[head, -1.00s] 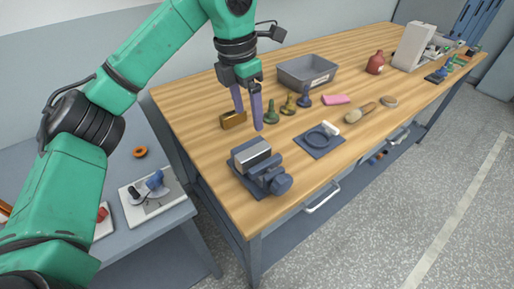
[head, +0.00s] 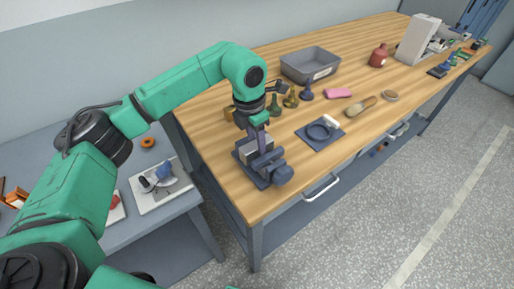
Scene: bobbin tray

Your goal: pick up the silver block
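The silver block (head: 243,150) sits in a dark blue vise-like fixture (head: 281,174) near the front left corner of the wooden bench. My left gripper (head: 259,145) points down at the block, with its purple fingers at the block's top. The gripper and wrist hide part of the block. I cannot tell whether the fingers touch it or how far apart they are. My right gripper is not in view.
A brass block (head: 229,114) lies close behind my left wrist. Several small pawn-shaped pieces, one of them green (head: 274,105), stand near a grey bin (head: 311,66). The wooden bench (head: 222,172) is bare left of the fixture.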

